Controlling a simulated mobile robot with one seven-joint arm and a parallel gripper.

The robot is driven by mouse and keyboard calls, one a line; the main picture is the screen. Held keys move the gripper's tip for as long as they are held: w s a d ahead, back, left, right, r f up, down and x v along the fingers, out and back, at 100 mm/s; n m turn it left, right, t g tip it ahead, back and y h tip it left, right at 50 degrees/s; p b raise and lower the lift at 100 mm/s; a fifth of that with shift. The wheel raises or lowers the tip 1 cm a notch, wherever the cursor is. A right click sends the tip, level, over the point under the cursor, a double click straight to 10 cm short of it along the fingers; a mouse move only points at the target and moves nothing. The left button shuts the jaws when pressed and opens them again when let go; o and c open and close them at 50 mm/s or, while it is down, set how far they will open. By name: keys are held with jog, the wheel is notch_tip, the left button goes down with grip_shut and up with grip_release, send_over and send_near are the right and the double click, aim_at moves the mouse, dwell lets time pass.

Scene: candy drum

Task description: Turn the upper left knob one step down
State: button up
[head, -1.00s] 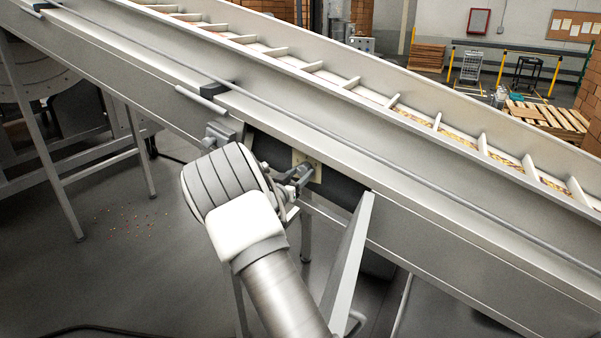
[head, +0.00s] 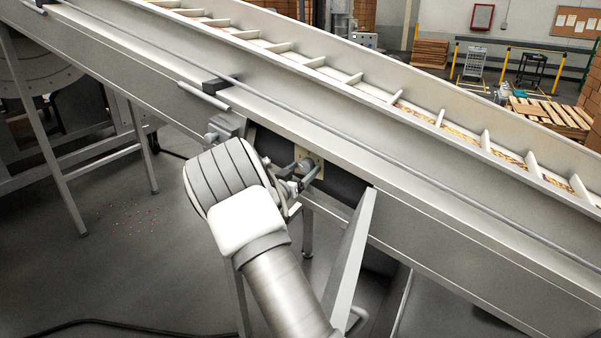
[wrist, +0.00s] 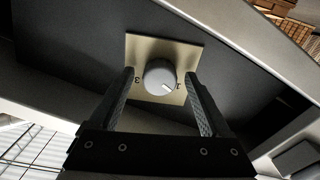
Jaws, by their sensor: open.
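A round grey knob (wrist: 160,77) sits on a brass-coloured plate (wrist: 146,46) in a dark panel. A short white mark on its face points to the lower right, towards a "1" on the plate; a "3" shows on the left. My gripper (wrist: 162,82) is open, one finger on each side of the knob, with a visible gap to it on both sides. In the head view my gripper (head: 302,177) is in front of the plate (head: 317,160), below the conveyor's side, partly hidden by my wrist. Only one knob shows clearly.
A sloping conveyor (head: 400,155) with cross slats runs from upper left to lower right above the panel. A slanted metal leg (head: 348,260) stands just right of my arm. A small grey box (head: 228,124) is left of the panel. Spilled candy (head: 135,215) lies on the floor.

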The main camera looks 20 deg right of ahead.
jog(key=b+v, duration=0.2)
jog(key=v, duration=1.5)
jog(key=shift+s, duration=0.2)
jog(key=shift+w+a, duration=0.1)
jog(key=shift+a, duration=0.05)
